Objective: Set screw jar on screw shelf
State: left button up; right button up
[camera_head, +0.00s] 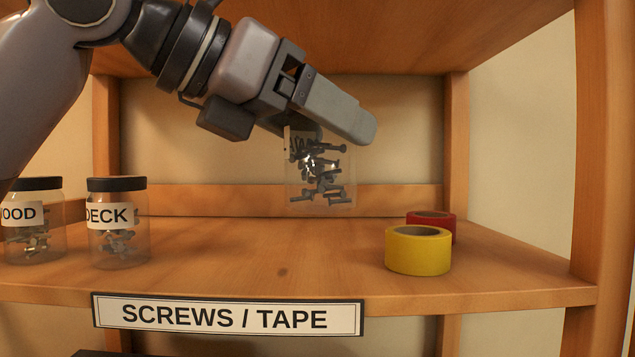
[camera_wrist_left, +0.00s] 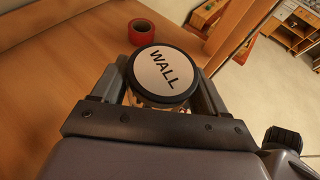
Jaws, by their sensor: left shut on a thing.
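My left gripper (camera_head: 325,128) is shut on a clear screw jar (camera_head: 320,178) and holds it above the wooden shelf board. Dark screws show through the jar's wall. In the left wrist view the jar's lid (camera_wrist_left: 163,73) carries the word WALL and sits between the fingers. The jar looks upright in the head view; its top is hidden behind the gripper. The screw shelf (camera_head: 290,260) bears a front label (camera_head: 228,315) reading SCREWS / TAPE. My right gripper is in neither view.
Two dark-lidded jars stand at the left, one marked DECK (camera_head: 118,240) and one partly cut off, reading OOD (camera_head: 38,240). A yellow tape roll (camera_head: 418,252) and a red tape roll (camera_head: 440,222) lie at the right. The board between them is clear. Another shelf board is overhead.

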pick_arm(q)
jog(key=w+p, duration=0.1)
jog(key=w, duration=0.5)
jog(key=f, duration=0.4)
jog(key=s+f, duration=0.1)
jog(key=shift+f, duration=0.4)
jog(key=shift+w+f, duration=0.2)
jog(key=shift+f, duration=0.3)
jog(key=shift+f, duration=0.2)
jog(key=o, duration=1.3)
jog(key=shift+o, duration=0.2)
